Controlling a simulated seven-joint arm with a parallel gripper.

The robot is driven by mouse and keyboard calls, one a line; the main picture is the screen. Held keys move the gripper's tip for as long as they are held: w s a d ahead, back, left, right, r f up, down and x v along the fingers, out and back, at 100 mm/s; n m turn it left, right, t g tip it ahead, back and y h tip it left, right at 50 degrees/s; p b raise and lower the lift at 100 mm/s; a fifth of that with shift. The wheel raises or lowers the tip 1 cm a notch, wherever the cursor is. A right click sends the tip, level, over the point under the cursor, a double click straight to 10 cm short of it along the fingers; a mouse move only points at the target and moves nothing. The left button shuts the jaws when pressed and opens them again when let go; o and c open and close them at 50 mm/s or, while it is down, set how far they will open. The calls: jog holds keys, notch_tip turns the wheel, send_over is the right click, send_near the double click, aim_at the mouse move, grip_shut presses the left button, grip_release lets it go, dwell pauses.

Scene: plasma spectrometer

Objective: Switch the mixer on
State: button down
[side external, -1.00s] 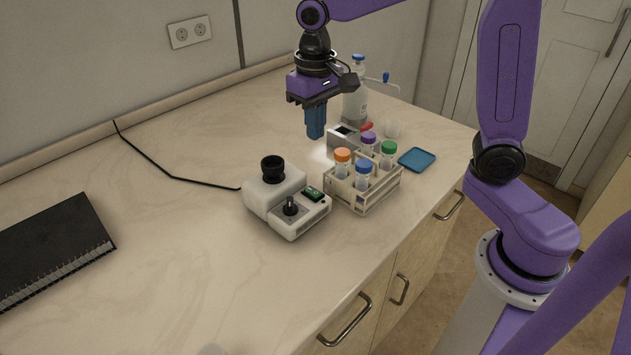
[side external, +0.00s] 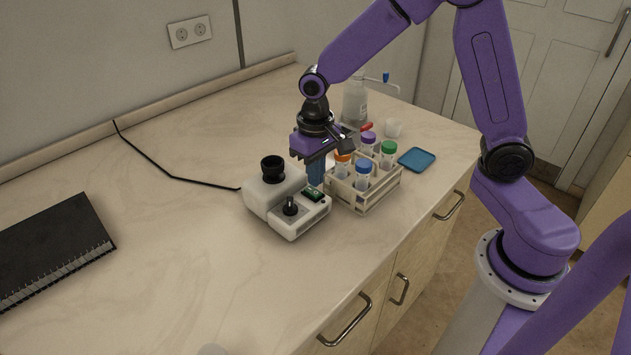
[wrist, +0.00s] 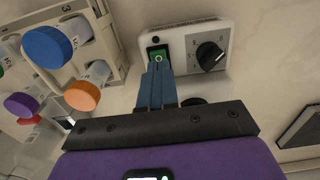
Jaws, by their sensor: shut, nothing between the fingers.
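The mixer (side external: 262,200) is a white box on the counter with a black cup (side external: 272,168) on top and a black dial (side external: 290,208) at its front. Its green rocker switch (side external: 313,194) sits in a dark frame beside the dial. In the wrist view the mixer (wrist: 221,36) is at the top, with the switch (wrist: 159,51) and the dial (wrist: 210,56). My gripper (side external: 316,183) is shut and empty, blue fingers pointing down by the switch. In the wrist view the fingertips (wrist: 159,65) overlap the switch's near edge; I cannot tell whether they touch it.
A tube rack (side external: 366,200) with several capped tubes stands close to the right of my fingers. A black cable (side external: 185,180) runs left from the mixer. A black notebook (side external: 50,245) lies far left.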

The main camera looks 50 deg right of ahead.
aim_at(316, 191)
jog(key=shift+f, duration=1.3)
jog(key=shift+d+f+t, duration=0.25)
jog(key=shift+f+t, duration=0.1)
jog(key=shift+t, duration=0.35)
jog(key=shift+w, duration=0.1)
jog(key=shift+w+d+r, duration=0.1)
jog(key=shift+w+r, duration=0.2)
jog(key=shift+w, duration=0.45)
jog(key=shift+r, duration=0.3)
notch_tip(316, 191, up, 13)
jog(key=s, duration=0.2)
jog(key=shift+s+a+r, duration=0.2)
jog(key=shift+s, duration=0.2)
